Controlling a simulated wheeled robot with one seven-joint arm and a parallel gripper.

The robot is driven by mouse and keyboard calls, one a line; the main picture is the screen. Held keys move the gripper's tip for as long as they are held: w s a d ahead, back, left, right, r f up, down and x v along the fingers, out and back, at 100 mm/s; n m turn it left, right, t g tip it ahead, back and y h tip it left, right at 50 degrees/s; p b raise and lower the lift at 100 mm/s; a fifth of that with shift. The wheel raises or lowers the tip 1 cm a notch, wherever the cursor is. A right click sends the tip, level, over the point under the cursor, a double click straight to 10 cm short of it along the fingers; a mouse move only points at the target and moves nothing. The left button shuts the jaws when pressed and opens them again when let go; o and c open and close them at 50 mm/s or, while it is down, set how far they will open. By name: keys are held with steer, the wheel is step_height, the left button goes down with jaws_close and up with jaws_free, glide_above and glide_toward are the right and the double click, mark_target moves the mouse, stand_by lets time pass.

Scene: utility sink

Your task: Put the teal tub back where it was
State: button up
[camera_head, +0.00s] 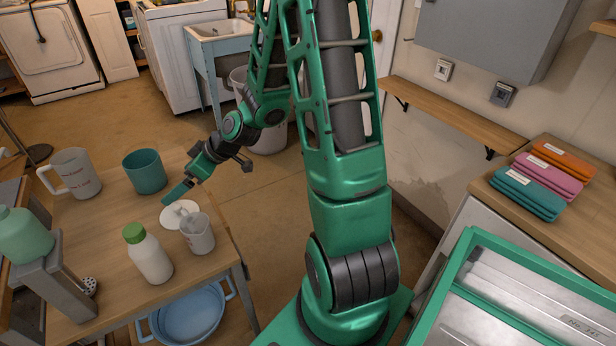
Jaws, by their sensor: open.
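The teal tub (146,175) stands upright on the wooden table (95,235), toward its far edge. My gripper (185,180) is just to the right of the tub, over the table. It is open and nothing shows between its fingers. I cannot tell from this view whether a finger touches the tub. A white round disc (177,214) lies on the table just below the gripper in the picture.
On the table are a white measuring jug (72,174), a smaller jug (198,236) and a white bottle with a green cap (150,258). A green container (22,236) sits on a grey stand at left. A blue basin (188,312) is below the table.

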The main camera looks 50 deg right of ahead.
steer(key=s+d+r+m+g+h, duration=0.1)
steer(key=s+d+r+m+g, duration=0.1)
steer(key=s, duration=0.9)
steer(key=s+d+r+m+g+h, duration=0.2)
steer(key=s+d+r+m, duration=0.3)
steer(key=s, duration=0.7)
steer(key=s+d+r+m+g+h, duration=0.2)
steer(key=s+d+r+m+g, duration=0.2)
steer(key=s, duration=0.7)
steer(key=shift+s+d+m, duration=0.2)
steer(key=shift+d+m, duration=0.7)
steer(key=shift+d, duration=0.05)
steer(key=shift+r, duration=0.1)
